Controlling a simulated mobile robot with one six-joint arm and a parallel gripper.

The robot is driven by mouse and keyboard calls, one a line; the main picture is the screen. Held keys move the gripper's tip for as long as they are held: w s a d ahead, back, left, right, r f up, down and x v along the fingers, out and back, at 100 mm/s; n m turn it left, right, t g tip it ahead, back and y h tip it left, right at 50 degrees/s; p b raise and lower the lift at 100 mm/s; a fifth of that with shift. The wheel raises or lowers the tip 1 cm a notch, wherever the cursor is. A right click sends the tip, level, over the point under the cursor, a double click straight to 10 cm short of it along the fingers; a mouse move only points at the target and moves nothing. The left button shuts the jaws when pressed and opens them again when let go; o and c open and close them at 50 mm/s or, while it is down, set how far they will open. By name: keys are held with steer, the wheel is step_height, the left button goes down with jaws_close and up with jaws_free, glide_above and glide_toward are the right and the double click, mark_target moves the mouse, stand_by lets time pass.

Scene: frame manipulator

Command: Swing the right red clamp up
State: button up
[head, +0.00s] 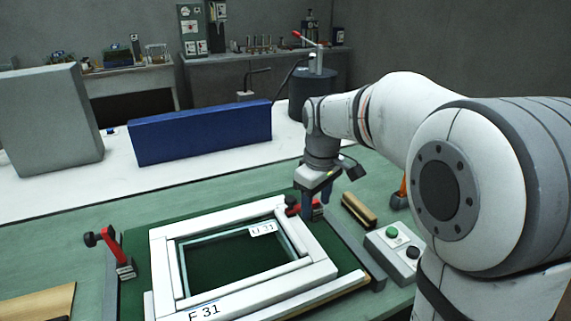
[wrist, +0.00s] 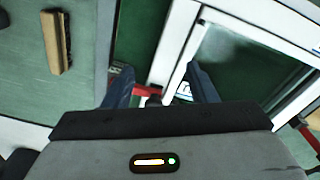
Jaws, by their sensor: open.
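The right red clamp (head: 293,204) is at the far right corner of the white frame (head: 318,256). Its dark knob end lies low over the frame's corner. In the wrist view the red clamp (wrist: 143,91) shows between the fingers, partly hidden by my gripper body. My gripper (head: 317,204) points down right at this clamp; in the wrist view its two blue fingers (wrist: 155,80) stand apart on either side of it. Whether the fingers touch it cannot be told. The left red clamp (head: 101,240) stands raised and tilted at the left of the frame.
A wooden-backed brush or block (head: 359,210) and a button box (head: 396,249) with green and black buttons lie right of the frame. A blue block (head: 203,133) and a grey block (head: 50,118) stand behind on the white surface. The green table left of the frame has free room.

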mark_target(290, 198)
steer(key=w+a+r+n+p, duration=0.1)
steer(key=w, duration=0.1)
steer(key=w+a+r+n+p, duration=0.1)
steer(key=w+a, duration=0.1)
steer(key=w, duration=0.1)
steer(key=w+a+r+n+p, duration=0.1)
steer(key=w+a+n, duration=0.1)
steer(key=w, duration=0.1)
steer(key=shift+w+r+g, duration=0.1)
steer(key=shift+r+g, duration=0.05)
steer(key=shift+g, duration=0.15)
steer(key=shift+w+a, duration=0.2)
step_height(290, 198, down, 8)
steer(key=shift+r, duration=0.1)
steer(key=shift+c, duration=0.3)
jaws_close()
